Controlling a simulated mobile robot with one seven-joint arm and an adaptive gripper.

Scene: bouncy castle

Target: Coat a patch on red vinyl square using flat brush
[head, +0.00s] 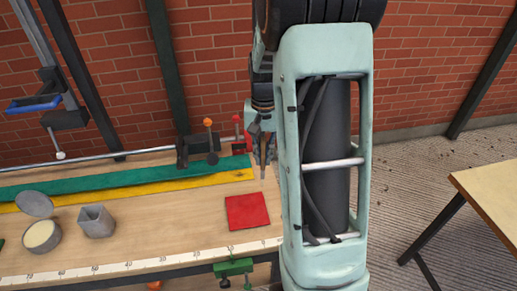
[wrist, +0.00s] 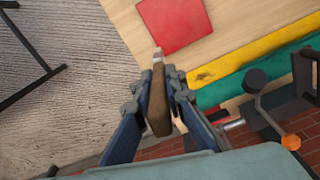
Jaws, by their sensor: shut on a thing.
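A red vinyl square (head: 247,211) lies flat on the wooden workbench near its front right corner; it also shows at the top of the wrist view (wrist: 172,24). My gripper (head: 265,150) is at the bench's right end, behind the square in the head view and partly hidden by my arm. In the wrist view my gripper (wrist: 155,92) is shut on the brown wooden handle of the flat brush (wrist: 158,105). The brush's light-coloured end points toward the red square and, in that picture, lies just short of its edge. I cannot tell its height above the bench.
An open round tin (head: 41,237) of pale content, its grey lid (head: 35,204) and a square grey holder (head: 97,221) stand at left. Green (head: 120,186) and yellow (head: 150,189) strips run behind. A black clamp (head: 197,148) with an orange knob stands near the back edge.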

